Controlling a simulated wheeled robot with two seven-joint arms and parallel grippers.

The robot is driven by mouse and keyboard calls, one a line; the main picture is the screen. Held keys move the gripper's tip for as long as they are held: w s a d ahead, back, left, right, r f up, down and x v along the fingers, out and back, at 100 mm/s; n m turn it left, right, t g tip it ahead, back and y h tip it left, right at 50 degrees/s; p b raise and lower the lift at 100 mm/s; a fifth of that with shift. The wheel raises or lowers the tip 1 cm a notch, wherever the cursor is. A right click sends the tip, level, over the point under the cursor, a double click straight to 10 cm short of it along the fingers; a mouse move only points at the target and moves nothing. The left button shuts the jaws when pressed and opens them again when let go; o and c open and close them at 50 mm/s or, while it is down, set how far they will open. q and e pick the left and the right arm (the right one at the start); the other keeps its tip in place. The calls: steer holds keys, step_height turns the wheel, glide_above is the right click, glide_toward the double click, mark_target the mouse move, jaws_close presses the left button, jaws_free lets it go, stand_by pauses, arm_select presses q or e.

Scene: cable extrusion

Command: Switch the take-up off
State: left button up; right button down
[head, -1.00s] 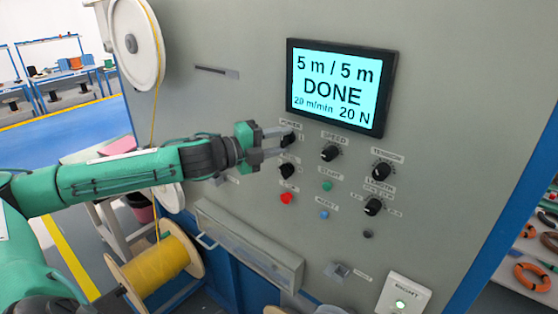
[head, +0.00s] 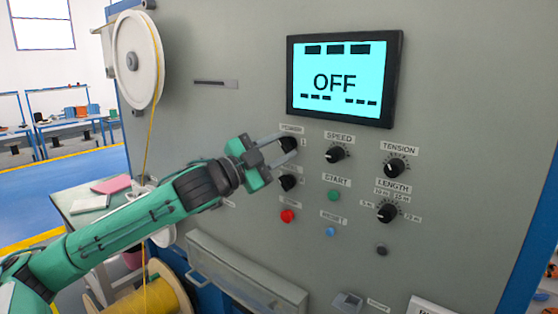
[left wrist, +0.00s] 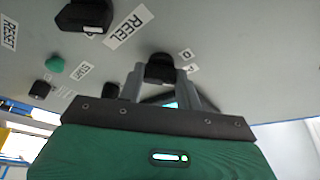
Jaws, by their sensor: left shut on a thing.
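The take-up panel (head: 240,120) is grey, with a screen (head: 341,84) that reads "OFF". Below the screen is the black POWER knob (head: 288,145). My left gripper (head: 284,146) is at this knob with its two fingers around it, shut on it. In the left wrist view the fingers (left wrist: 168,88) sit on either side of the black knob (left wrist: 160,66), beside small labels. The knob's pointer is partly hidden by the fingers. My right gripper is not in view.
Close by are the SPEED knob (head: 335,153), TENSION knob (head: 395,166), LENGTH knob (head: 386,212), another black knob (head: 288,183), a green START button (head: 333,196) and a red button (head: 288,216). A yellow cable spool (head: 150,298) stands low at the left.

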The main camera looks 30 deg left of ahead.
arm_select(q)
steer(key=shift+f+n+t+b, duration=0.1)
steer(key=shift+n+t+b, duration=0.25)
steer(key=shift+n, duration=0.35)
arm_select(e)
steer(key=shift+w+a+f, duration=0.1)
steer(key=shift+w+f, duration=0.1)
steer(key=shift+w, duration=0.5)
arm_select(q)
steer(key=o, duration=1)
